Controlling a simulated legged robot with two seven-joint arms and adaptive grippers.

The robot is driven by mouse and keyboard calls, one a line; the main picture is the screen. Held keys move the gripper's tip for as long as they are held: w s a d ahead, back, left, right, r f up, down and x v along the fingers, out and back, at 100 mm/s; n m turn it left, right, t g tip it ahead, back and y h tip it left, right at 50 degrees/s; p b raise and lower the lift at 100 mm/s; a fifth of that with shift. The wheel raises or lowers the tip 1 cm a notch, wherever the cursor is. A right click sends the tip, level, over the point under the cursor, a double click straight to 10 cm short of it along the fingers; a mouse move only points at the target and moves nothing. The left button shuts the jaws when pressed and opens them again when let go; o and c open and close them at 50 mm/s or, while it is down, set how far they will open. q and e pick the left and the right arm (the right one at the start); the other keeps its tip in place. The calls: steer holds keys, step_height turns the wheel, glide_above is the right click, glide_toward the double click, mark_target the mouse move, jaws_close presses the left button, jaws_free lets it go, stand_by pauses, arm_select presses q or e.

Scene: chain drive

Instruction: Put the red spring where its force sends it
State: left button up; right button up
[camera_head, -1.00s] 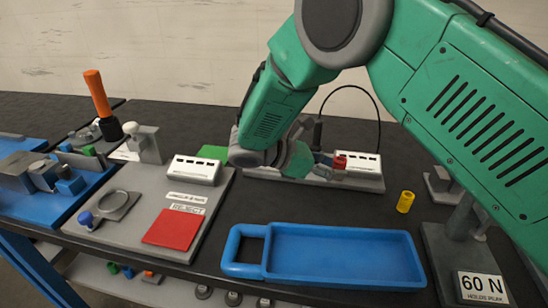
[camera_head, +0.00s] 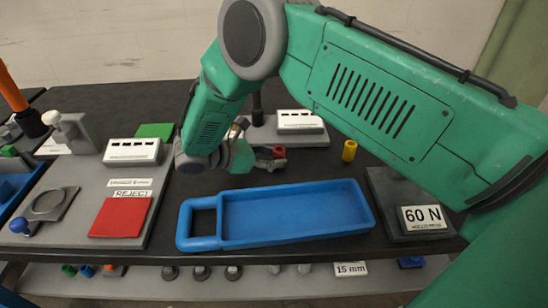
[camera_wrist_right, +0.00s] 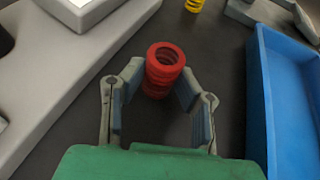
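The red spring (camera_wrist_right: 163,68) stands between the fingertips of my right gripper (camera_wrist_right: 160,84) in the right wrist view, its coils facing up. The fingers sit close on both sides of it, and it appears held over the dark table. In the head view the red spring (camera_head: 279,152) shows small at the tip of my right gripper (camera_head: 270,162), behind the blue tray (camera_head: 290,237). A red pad marked REJECT (camera_head: 120,217) and a green pad (camera_head: 155,131) lie at the left. My left gripper is out of view.
A grey unit with a white panel (camera_head: 300,120) stands behind the gripper; another white panel (camera_head: 132,151) is on the left board. A yellow spring (camera_head: 349,151) stands at right. A 60 N block (camera_head: 422,217) is right of the tray. Dark table is clear between.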

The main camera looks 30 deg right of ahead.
steer(key=o, duration=0.3)
steer(key=shift+a+f, duration=0.1)
steer(key=shift+f, duration=0.05)
steer(key=shift+o, duration=0.2)
steer(key=shift+a+r, duration=0.25)
steer(key=shift+a, duration=0.4)
steer(key=b+v, duration=0.1)
steer(key=v, duration=0.9)
steer(key=shift+w+a+r, duration=0.1)
steer(key=shift+w+a, duration=0.05)
steer(key=shift+a, duration=0.25)
steer(key=shift+a+r, duration=0.15)
steer(key=shift+a, duration=0.25)
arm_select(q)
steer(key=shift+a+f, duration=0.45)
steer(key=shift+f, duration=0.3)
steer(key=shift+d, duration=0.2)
arm_select(e)
steer(key=shift+d, duration=0.3)
